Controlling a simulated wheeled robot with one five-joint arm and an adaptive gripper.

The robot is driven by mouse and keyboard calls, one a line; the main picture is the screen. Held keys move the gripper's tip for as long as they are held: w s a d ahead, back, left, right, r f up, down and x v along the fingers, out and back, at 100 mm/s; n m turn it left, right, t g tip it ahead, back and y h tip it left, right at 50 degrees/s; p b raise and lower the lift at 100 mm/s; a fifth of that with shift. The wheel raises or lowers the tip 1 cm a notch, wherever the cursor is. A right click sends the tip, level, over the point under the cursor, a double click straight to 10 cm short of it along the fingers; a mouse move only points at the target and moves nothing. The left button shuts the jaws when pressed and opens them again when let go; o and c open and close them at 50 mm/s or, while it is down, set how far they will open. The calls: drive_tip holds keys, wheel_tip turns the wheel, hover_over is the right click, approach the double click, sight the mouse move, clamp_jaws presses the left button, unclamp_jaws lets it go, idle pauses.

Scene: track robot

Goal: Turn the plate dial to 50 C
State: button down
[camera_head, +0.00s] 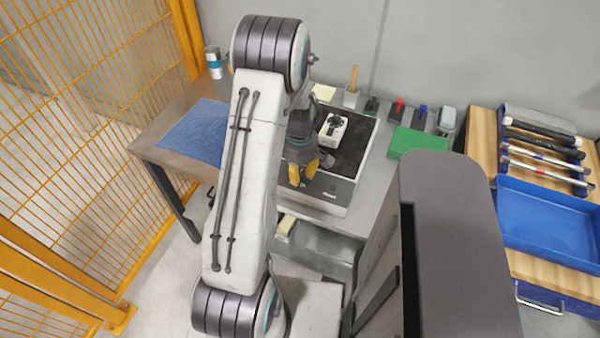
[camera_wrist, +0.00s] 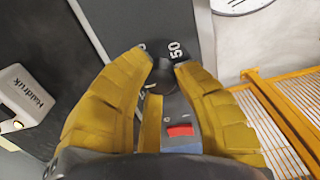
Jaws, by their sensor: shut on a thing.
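In the wrist view my gripper (camera_wrist: 163,60) is shut on the dark dial (camera_wrist: 158,76), one finger on each side. A red switch (camera_wrist: 180,130) shows between the fingers.
A white "Haidruk" block (camera_head: 334,126) sits on the plate top. A blue mat (camera_head: 196,131) lies left, a green block (camera_head: 418,142) right. An orange mesh fence (camera_head: 80,130) stands left. A wooden-topped table with a blue tray (camera_head: 548,222) is at right.

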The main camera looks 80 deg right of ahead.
drive_tip(key=m+b, duration=0.1)
drive_tip(key=m, duration=0.1)
drive_tip(key=shift+f+m+b, duration=0.2)
drive_tip(key=shift+m+b, duration=0.15)
drive_tip(key=shift+m, duration=0.05)
drive_tip(key=m+b, duration=0.1)
drive_tip(key=m, duration=0.2)
drive_tip(key=shift+m, duration=0.3)
drive_tip(key=m+b, duration=0.1)
drive_tip(key=m, duration=0.2)
drive_tip(key=shift+m+b, duration=0.3)
drive_tip(key=shift+b, duration=0.1)
drive_tip(key=m+b, duration=0.1)
drive_tip(key=m, duration=0.2)
drive_tip(key=shift+m, duration=0.3)
drive_tip(key=m+b, duration=0.1)
drive_tip(key=m, duration=0.2)
drive_tip(key=shift+m, duration=0.3)
drive_tip(key=m, duration=0.3)
drive_tip(key=shift+m+b, duration=0.3)
drive_tip(key=shift+m, duration=0.1)
drive_tip(key=m, duration=0.6)
drive_tip(key=shift+a+r+b, duration=0.1)
drive_tip(key=shift+b, duration=0.3)
